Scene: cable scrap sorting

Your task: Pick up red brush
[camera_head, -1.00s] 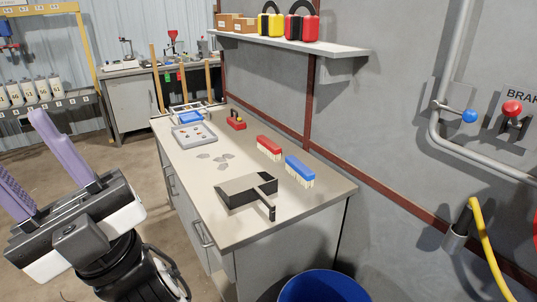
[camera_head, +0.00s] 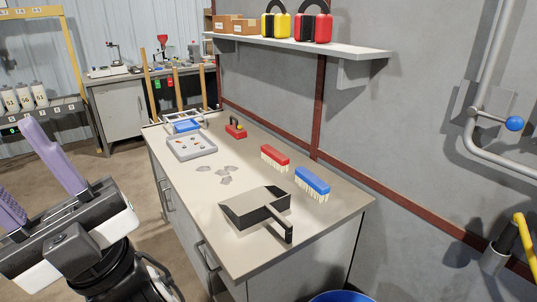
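The red brush (camera_head: 275,157), with pale bristles facing down, stands on the workbench top (camera_head: 215,245) toward its wall side. A blue brush (camera_head: 312,183) stands just in front and to the right of it. My gripper (camera_head: 25,175) is at the lower left, off the bench. Its two purple fingers are spread wide apart and nothing is between them. It is well away from the red brush.
A dustpan (camera_head: 252,208) lies near the bench's front end. Grey scraps (camera_head: 222,173), a grey tray (camera_head: 192,147) and a red padlock-like item (camera_head: 235,130) lie farther back. A wall shelf (camera_head: 300,48) overhangs the far side. A blue bin (camera_head: 340,297) is below right.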

